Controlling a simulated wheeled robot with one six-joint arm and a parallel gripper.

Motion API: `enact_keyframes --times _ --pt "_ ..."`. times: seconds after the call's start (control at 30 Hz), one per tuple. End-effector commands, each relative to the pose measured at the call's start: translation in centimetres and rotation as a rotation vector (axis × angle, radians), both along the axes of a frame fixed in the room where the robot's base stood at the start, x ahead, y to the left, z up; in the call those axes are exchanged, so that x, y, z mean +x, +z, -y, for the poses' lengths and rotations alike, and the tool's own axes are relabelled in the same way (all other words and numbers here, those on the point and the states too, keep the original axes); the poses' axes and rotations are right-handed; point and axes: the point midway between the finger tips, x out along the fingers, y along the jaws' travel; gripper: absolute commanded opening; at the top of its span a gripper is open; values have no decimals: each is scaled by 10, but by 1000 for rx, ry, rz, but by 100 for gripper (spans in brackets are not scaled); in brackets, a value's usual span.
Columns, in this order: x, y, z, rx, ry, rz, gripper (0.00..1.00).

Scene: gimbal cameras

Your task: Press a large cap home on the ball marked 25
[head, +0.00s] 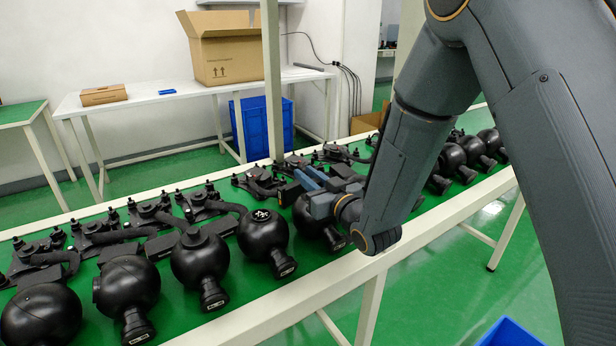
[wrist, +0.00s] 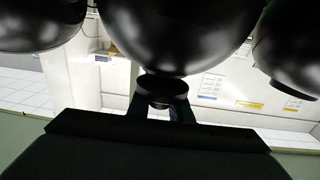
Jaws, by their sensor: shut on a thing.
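My gripper (head: 303,183) reaches in from the right over the row of black balls. In the wrist view, my gripper's fingers (wrist: 162,110) are shut on a black round cap (wrist: 164,88). The cap is right by the underside of a large glossy ball (wrist: 180,30) as the picture shows it; I cannot tell whether they touch. In the head view a black ball (head: 313,218) lies under my gripper, partly hidden by it. The cap is not clear in the head view. The number 25 cannot be read on any ball.
Several more gimbal balls stand close by, such as the one with white marks (head: 262,240) and its left neighbour (head: 198,262). A pale rail (head: 440,222) edges the green table. A post (head: 271,80) rises behind. A blue crate (head: 510,333) is at lower right.

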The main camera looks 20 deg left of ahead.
Motion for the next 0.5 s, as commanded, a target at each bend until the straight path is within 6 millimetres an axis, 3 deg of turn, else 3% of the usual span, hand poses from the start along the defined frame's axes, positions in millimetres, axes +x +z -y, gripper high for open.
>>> enact_keyframes --times 0.5 --pt "0 -7 0 0 0 0 0"
